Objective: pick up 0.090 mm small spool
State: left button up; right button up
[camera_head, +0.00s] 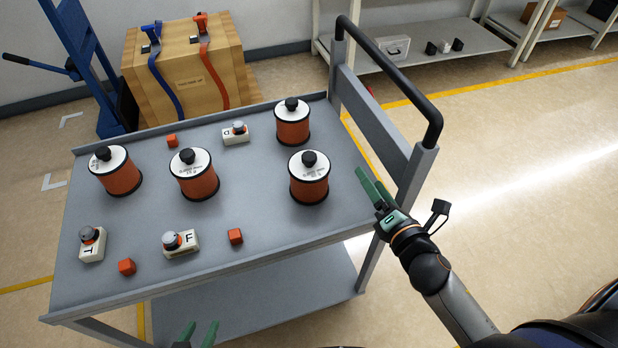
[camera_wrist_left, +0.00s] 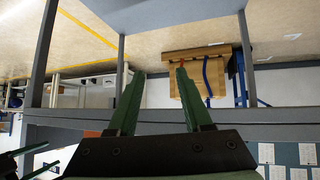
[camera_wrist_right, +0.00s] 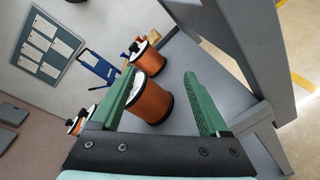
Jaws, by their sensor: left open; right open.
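Several orange spools with white tops, black rims and black knobs stand upright on a grey cart: a left one (camera_head: 120,178), a middle one (camera_head: 199,184), a back right one (camera_head: 292,132) and a front right one (camera_head: 309,188). Their printed labels are too small to read surely, so I cannot tell which is 0.090 mm. My right gripper (camera_head: 372,187) is open and empty by the cart's right edge, right of the front right spool. In the right wrist view a large spool (camera_wrist_right: 152,101) shows beyond the fingers. My left gripper (camera_head: 197,335) is open and empty at the cart's near side, low in view.
The cart (camera_head: 250,205) also carries white blocks with grey knobs (camera_head: 182,243), marked with letters, and small orange cubes (camera_head: 235,236). A black handle (camera_head: 395,80) rises at its right end. A strapped wooden crate (camera_head: 185,75) stands behind. Bare top lies between the spools.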

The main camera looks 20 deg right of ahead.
aim_at(310, 156)
jog(key=w+a+n+y, duration=0.2)
jog(key=a+n, duration=0.1)
jog(key=n, duration=0.2)
jog(key=w+a+n+y+p, duration=0.1)
jog(key=w+a+n+y, duration=0.1)
jog(key=n, duration=0.2)
jog(key=w+a+n+y, duration=0.2)
jog(key=a+n+y, duration=0.1)
jog(key=n, duration=0.2)
jog(key=shift+w+a+f+n, duration=0.15)
jog(key=shift+w+a+n, duration=0.05)
jog(key=shift+a+n, duration=0.1)
jog(key=shift+d+p+x, duration=0.1)
jog(key=shift+p+x, duration=0.15)
jog(key=shift+x, duration=1.05)
jog(key=shift+d+p+x, duration=0.15)
jog(key=shift+p+x, duration=0.1)
jog(key=shift+x, duration=1.05)
grip_shut()
jog(key=shift+w+r, duration=0.15)
jog(key=shift+r, duration=0.15)
